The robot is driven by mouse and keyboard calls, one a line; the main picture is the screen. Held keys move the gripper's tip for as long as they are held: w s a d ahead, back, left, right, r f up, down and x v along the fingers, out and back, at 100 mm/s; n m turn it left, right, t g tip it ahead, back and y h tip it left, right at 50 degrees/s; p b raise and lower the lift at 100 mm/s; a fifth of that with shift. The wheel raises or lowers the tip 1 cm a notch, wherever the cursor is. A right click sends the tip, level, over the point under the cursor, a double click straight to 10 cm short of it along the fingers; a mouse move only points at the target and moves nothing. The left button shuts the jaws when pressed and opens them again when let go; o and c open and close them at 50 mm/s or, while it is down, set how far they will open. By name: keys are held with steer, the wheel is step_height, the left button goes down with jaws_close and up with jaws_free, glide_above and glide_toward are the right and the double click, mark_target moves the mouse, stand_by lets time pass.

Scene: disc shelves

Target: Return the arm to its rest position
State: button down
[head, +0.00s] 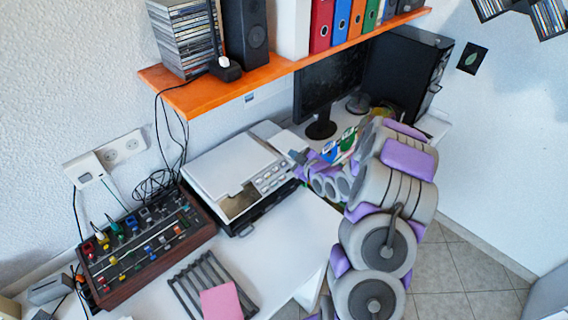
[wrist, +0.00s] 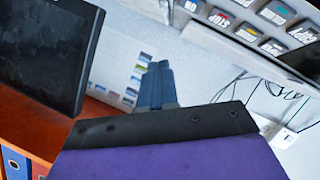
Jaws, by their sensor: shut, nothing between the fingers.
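The purple and black body of my wrist fills the bottom of that view.
A mixer (head: 140,245), black rack (head: 185,285) and pink square (head: 221,302) lie to the left. An orange shelf (head: 205,95) overhangs the desk. A monitor (head: 325,85) stands behind my arm.

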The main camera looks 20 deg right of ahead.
steer(key=shift+a, duration=0.1)
stand_by(0.3)
steer(key=s+a+r+m+g+h, duration=0.2)
steer(key=s+a+r+m+g, duration=0.1)
steer(key=s+a+r+g, duration=0.55)
steer(key=s+a+r+m+g, duration=0.1)
steer(key=s+a+r+g, duration=0.1)
steer(key=s, duration=1.1)
steer(key=s+a+r+m+g, duration=0.2)
steer(key=s+a, duration=0.3)
steer(key=s, duration=0.8)
steer(key=s+a+r+m+g, duration=0.2)
steer(key=s+a+r+g, duration=0.2)
steer(key=s, duration=0.9)
steer(key=shift+r, duration=0.15)
